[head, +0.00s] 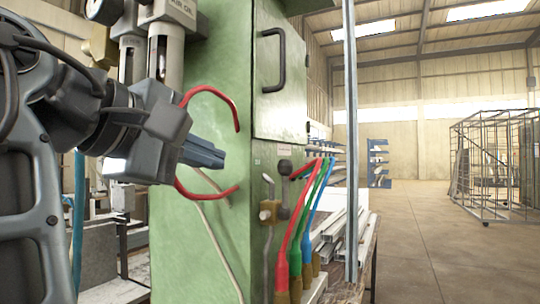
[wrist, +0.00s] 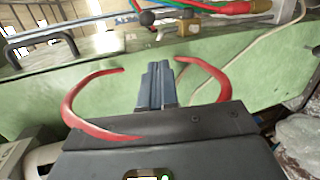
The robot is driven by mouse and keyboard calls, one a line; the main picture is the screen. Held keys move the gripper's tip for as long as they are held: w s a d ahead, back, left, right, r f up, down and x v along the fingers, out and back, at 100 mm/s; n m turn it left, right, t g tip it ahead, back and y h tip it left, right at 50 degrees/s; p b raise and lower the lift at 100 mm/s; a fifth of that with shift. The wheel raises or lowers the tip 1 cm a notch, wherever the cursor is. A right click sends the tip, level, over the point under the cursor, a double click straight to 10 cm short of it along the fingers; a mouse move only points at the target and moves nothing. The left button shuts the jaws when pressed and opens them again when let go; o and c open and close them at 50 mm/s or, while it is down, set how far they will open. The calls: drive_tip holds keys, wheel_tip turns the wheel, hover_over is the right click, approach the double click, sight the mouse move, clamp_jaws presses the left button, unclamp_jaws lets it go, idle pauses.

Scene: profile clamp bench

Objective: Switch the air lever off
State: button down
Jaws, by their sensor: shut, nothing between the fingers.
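Small controls sit low on the narrow face of the green machine (head: 190,140). A dark lever with a rounded knob (head: 284,168) stands there beside a brass valve (head: 267,213); I cannot tell for sure which one is the air lever. In the wrist view a black ball knob (wrist: 148,18) shows beyond my fingertips, near the top edge. My gripper (head: 222,158) is shut and empty, with its fingers pointing right. It is in front of the green panel, left of the controls and apart from them. Its fingers (wrist: 158,66) also show together in the wrist view.
Red, green and blue hoses (head: 308,220) run down just right of the lever. A cabinet door with a black handle (head: 278,60) is above it. Air filter units (head: 165,50) hang above my gripper.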

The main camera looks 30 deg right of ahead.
sight(282, 163)
drive_tip(key=s+r+g, duration=0.1)
drive_tip(key=s+r, duration=0.2)
drive_tip(key=r, duration=0.2)
drive_tip(key=shift+s+a+r+m+g+y, duration=0.2)
drive_tip(key=shift+a+r+m+g+y, duration=0.05)
drive_tip(key=shift+a+m+g+y, duration=0.2)
drive_tip(key=p+x, duration=0.2)
drive_tip(key=x, duration=1.2)
drive_tip(key=shift+w+r, duration=0.1)
drive_tip(key=shift+w, duration=0.05)
